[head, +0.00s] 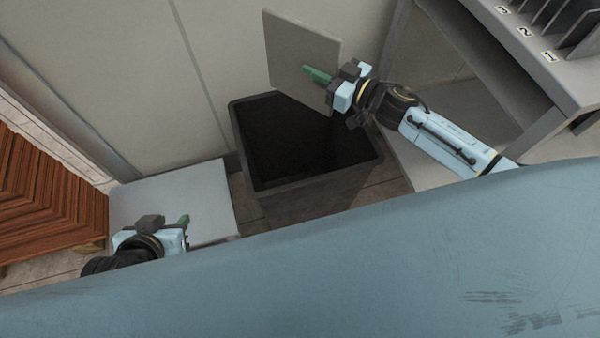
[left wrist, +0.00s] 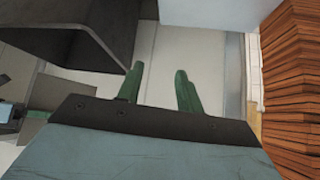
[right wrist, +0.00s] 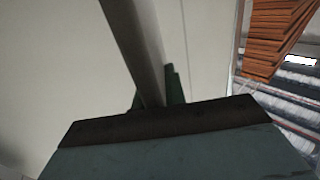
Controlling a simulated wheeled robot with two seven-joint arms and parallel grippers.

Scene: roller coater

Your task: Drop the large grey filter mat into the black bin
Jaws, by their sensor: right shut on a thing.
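The large grey filter mat (head: 303,50) is a flat square panel, held upright above the right rear part of the black bin (head: 262,183). My right gripper (head: 318,76) is shut on the mat near its right edge. In the right wrist view the mat (right wrist: 128,40) shows edge-on between the green fingers. The bin is open at the top and its inside is dark; I cannot make out its contents. My left gripper (head: 184,228) is open and empty, low at the left, over a pale grey surface. The left wrist view shows its green fingers (left wrist: 160,88) apart.
A pale grey low platform (head: 180,195) lies left of the bin, with stacked reddish-brown wooden slats (head: 45,200) farther left. A grey bench with numbered slots (head: 525,30) stands at the right. A pale wall panel (head: 100,70) rises behind the bin.

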